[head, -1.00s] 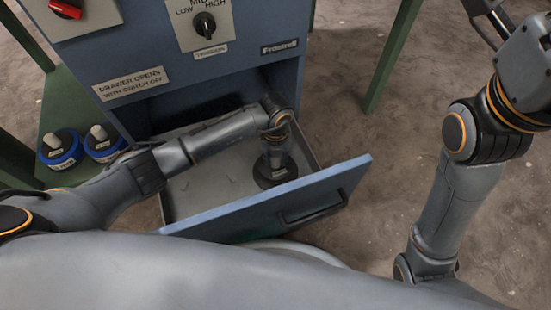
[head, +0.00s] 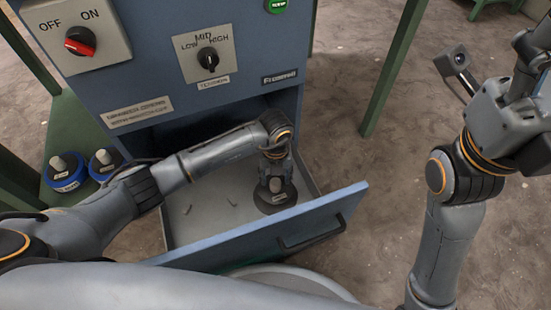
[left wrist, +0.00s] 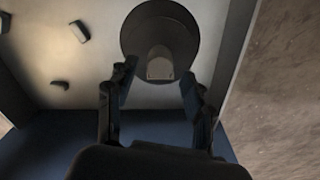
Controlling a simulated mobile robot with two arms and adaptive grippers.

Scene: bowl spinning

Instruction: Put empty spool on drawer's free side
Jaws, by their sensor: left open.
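The dark empty spool (head: 276,203) stands upright on the floor of the open drawer (head: 204,240), at its right side. In the left wrist view the spool (left wrist: 158,25) is a dark round flange with a paler core end facing the camera. My left gripper (head: 275,183) points down just above the spool and hides part of it. In the left wrist view my left gripper (left wrist: 158,78) is open, with its fingertips apart on either side below the core and nothing clamped between them. My right gripper (head: 530,65) is partly cut off at the upper right.
Two blue spools (head: 65,172) stand on the green shelf at left. Small dark bits (left wrist: 83,32) lie on the drawer floor. A green leg (head: 392,70) stands right of the cabinet.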

